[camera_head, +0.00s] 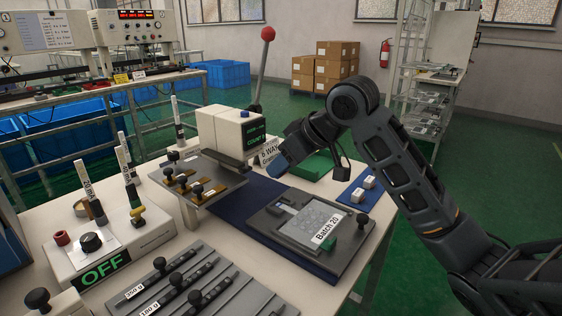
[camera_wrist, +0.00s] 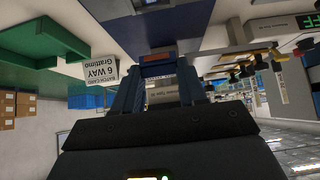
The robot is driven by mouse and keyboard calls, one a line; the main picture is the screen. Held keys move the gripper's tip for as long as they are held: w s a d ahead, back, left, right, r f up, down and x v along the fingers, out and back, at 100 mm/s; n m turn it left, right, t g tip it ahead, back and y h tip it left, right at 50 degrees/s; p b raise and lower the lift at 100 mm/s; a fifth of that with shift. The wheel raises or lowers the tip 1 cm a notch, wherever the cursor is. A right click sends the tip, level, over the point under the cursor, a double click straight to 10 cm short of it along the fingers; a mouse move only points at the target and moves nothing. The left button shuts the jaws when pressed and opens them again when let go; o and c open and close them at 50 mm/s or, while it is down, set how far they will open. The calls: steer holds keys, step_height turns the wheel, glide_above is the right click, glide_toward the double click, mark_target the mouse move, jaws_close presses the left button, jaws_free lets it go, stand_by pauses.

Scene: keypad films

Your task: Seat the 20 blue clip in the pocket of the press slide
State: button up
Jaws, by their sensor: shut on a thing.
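My gripper (camera_head: 284,164) is at the right of the white press (camera_head: 218,130), a little above the bench. In the wrist view my gripper (camera_wrist: 158,78) is shut on a small dark blue piece with a reddish-brown strip (camera_wrist: 158,58), which appears to be the blue clip. In the head view the clip cannot be told apart from the bluish gripper end. The press has a green display and a lever with a red knob (camera_head: 267,34). A grey plate (camera_head: 229,164), perhaps the press slide, juts out below the press. Its pocket cannot be made out.
A "6 WAY" card (camera_head: 269,152) stands close to my gripper, near a green tray (camera_head: 313,167). A grey "Batch 20" tray (camera_head: 285,246) lies in front. A black-knobbed fixture (camera_head: 217,193) is at left.

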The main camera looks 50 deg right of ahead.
steer(key=b, duration=0.4)
glide_above(276, 201)
steer(key=s, duration=0.3)
steer(key=shift+w+f, duration=0.15)
steer(key=shift+f, duration=1.3)
steer(key=shift+w+f, duration=0.1)
steer(key=shift+f, duration=1.35)
steer(key=shift+f+b, duration=0.45)
steer(key=shift+f, duration=0.7)
steer(key=o, duration=1)
steer(key=shift+r, duration=0.1)
steer(key=shift+o, duration=0.5)
steer(key=shift+p+v, duration=0.75)
steer(key=shift+v, duration=3.15)
